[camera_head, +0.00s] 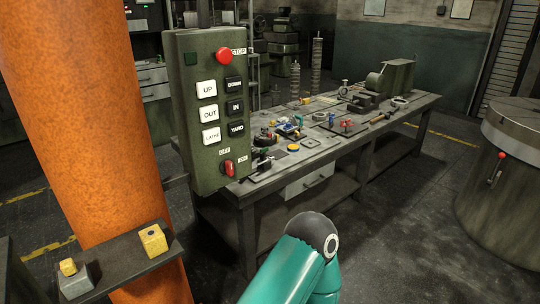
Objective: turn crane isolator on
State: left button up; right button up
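A green crane pendant box (205,105) hangs in front of the workbench, left of the picture's middle. Near its lower end is a small red isolator switch (228,168). Its handle looks roughly upright, between a small label (224,151) at upper left and another (243,159) at right. The labels are too small to read surely. Above are a red STOP button (224,56), white buttons UP, OUT and LATHE, and dark buttons DOWN, IN and YARD. A dark green square (190,59) at top left looks unlit. Neither gripper shows; only a teal arm link of mine enters at the bottom.
An orange column (95,130) stands close at the left, with a dark shelf (120,262) holding small yellow-topped blocks. A long workbench (330,150) with tools and valve parts stands behind the pendant. A round machine (505,180) stands right. Floor is open between bench and machine.

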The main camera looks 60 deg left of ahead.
aim_at(226, 166)
jog(key=i, duration=1)
jog(key=u, duration=2.6)
